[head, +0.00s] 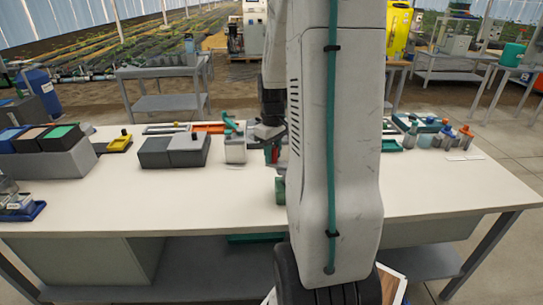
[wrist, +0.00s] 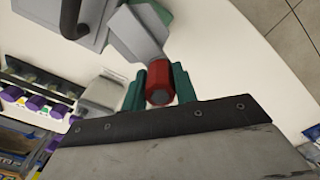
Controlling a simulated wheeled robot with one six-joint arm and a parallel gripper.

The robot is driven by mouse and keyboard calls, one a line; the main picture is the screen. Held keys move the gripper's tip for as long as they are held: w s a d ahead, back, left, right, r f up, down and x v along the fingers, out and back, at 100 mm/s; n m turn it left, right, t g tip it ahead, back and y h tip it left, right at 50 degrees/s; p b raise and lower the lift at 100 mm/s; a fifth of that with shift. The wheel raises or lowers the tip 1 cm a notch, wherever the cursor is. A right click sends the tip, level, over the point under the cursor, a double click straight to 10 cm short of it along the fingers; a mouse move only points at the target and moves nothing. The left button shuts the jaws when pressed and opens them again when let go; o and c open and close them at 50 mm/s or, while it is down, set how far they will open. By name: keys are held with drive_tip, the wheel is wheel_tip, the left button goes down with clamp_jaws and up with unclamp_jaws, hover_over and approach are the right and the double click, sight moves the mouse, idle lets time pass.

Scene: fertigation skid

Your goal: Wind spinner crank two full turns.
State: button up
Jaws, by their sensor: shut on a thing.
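The red crank knob (wrist: 160,88) sits between the teal fingers of my gripper (wrist: 160,78) in the wrist view, and the gripper is shut on it. A flat grey crank arm (wrist: 137,38) runs from the knob up and left towards the grey spinner body (wrist: 98,20), which is cut off by the frame's edge. In the head view my gripper (head: 272,156) is small beside my large arm link, with a bit of red at the fingers. The arm hides much of the spinner there, so the crank's angle is hard to tell.
The white bench (head: 440,190) has bare room in front. Grey boxes (head: 188,150) and a white container with a green top (head: 235,150) stand left of my gripper. A green cylinder (head: 280,190) is just below it. Bottles (head: 445,135) stand at the right.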

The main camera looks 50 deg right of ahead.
drive_tip(key=shift+w+d, duration=0.1)
drive_tip(key=shift+d, duration=0.3)
drive_tip(key=shift+c, duration=0.2)
drive_tip(key=shift+d, duration=1.05)
drive_tip(key=shift+s+d, duration=0.15)
drive_tip(key=shift+s, duration=0.05)
drive_tip(key=shift+s+d, duration=0.6)
drive_tip(key=shift+d, duration=0.25)
drive_tip(key=shift+c, duration=0.2)
drive_tip(key=shift+o, duration=0.4)
drive_tip(key=shift+s+d, duration=0.25)
drive_tip(key=shift+s, duration=0.3)
drive_tip(key=shift+s+d, duration=0.25)
drive_tip(key=shift+s, duration=0.25)
